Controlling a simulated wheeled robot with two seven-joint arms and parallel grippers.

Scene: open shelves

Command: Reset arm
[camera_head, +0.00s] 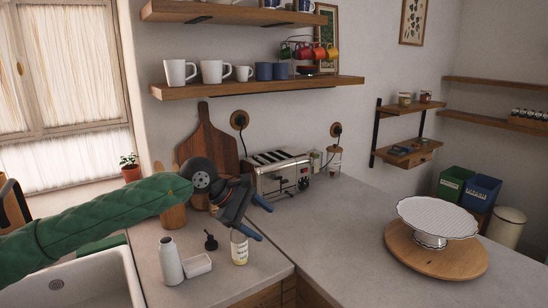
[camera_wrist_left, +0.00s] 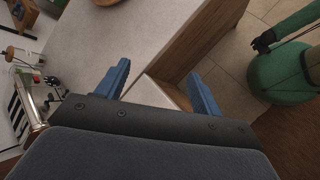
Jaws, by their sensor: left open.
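My left arm, in a green sleeve, comes in from the left in the head view. Its gripper (camera_head: 255,222) is above the counter, in front of the toaster (camera_head: 278,176). In the left wrist view the two blue fingers of this gripper (camera_wrist_left: 160,92) stand wide apart with nothing between them. Beyond them are the counter top and its wooden side.
A white bottle (camera_head: 171,262), a soap dish (camera_head: 198,266) and a small jar (camera_head: 239,248) stand below the gripper. A white cake stand (camera_head: 437,218) sits on a round wooden board (camera_head: 400,255) at right. Shelves (camera_head: 262,84) with mugs hang above. The middle counter is clear.

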